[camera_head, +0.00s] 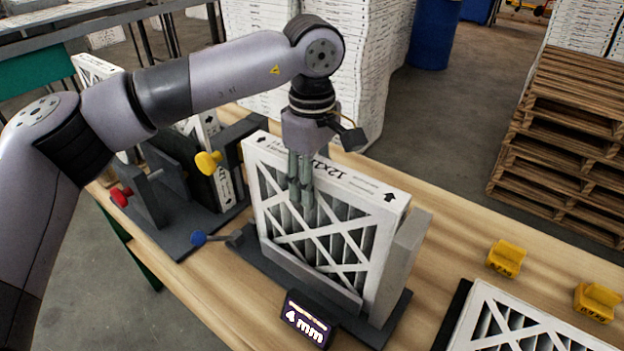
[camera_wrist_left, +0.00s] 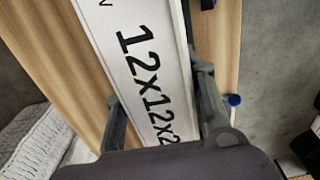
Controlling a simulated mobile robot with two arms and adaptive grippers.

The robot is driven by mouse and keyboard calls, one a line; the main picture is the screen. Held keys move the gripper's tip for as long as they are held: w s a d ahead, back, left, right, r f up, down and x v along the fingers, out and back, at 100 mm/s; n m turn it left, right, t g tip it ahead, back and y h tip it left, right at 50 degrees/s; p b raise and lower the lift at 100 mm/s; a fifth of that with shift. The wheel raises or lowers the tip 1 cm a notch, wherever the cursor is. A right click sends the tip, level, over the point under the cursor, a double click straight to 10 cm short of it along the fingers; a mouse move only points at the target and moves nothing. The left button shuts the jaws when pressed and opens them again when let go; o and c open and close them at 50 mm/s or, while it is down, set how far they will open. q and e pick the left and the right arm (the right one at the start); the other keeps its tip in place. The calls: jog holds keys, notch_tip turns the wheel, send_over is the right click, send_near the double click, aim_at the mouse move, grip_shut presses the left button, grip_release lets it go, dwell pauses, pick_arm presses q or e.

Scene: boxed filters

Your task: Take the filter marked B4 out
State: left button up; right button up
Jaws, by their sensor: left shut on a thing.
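A white-framed pleated filter (camera_head: 335,245) stands upright in a dark fixture with a grey end post (camera_head: 408,255) on the wooden table. Its top edge carries 12x12x2 print, which also shows on the filter in the left wrist view (camera_wrist_left: 130,25). No B4 mark is readable. My left gripper (camera_head: 303,195) comes down from above and is shut on this filter's top edge, one finger on each side. In the left wrist view the fingers (camera_wrist_left: 160,108) straddle the edge. My right gripper is not in view.
A dark fixture with a red knob (camera_head: 121,196) and a yellow knob (camera_head: 208,162) stands left. A blue knob (camera_head: 199,238) and a 4 mm display (camera_head: 306,320) are near the filter. Yellow blocks (camera_head: 506,258) and another filter (camera_head: 530,325) lie right. Pallets (camera_head: 570,140) stand behind.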

pick_arm(q)
jog(key=shift+c, duration=1.3)
jog(key=shift+w+a+r, duration=0.1)
jog(key=shift+w+a, duration=0.1)
jog(key=shift+a, duration=0.1)
jog(key=o, duration=0.9)
jog(key=shift+o, duration=0.2)
